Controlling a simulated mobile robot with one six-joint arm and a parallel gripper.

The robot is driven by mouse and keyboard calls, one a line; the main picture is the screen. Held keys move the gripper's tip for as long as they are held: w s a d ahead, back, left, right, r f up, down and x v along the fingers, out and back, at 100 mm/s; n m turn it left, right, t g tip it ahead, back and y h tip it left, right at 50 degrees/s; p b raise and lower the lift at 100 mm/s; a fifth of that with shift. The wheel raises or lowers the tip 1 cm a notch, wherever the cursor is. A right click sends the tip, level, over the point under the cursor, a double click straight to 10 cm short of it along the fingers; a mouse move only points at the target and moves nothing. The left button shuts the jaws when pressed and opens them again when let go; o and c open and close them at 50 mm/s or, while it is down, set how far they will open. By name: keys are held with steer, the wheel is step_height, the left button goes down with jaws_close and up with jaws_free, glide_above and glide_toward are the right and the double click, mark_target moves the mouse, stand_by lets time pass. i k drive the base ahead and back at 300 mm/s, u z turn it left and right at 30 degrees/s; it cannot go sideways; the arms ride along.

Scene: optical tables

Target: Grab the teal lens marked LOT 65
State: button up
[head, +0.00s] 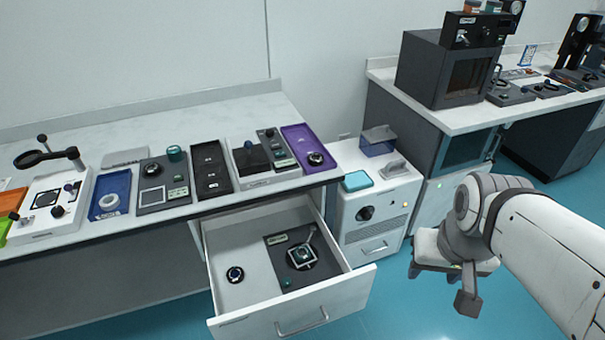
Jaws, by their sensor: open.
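An open drawer (240,302) under the white counter holds a dark plate (275,247) with a square mount, and a teal lens-like piece (302,255) sits in that mount. A small teal piece (287,283) lies near the plate's front edge. Another round teal piece (174,153) stands on a grey device on the counter. No LOT marking is readable, so I cannot tell which is LOT 65. My gripper (441,287) is open and empty, right of the drawer and apart from it, with its fingers pointing down.
A dark ringed piece (235,274) lies at the drawer's left. A white cabinet (375,205) with a teal-topped box (356,181) stands between drawer and arm. Blue, black and purple trays (316,162) line the counter. The teal floor (390,315) is clear in front.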

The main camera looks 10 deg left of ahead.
mark_target(301, 253)
steer(key=u, duration=2.3)
steer(key=k, duration=0.45)
steer(key=z, duration=1.25)
steer(key=i, duration=1)
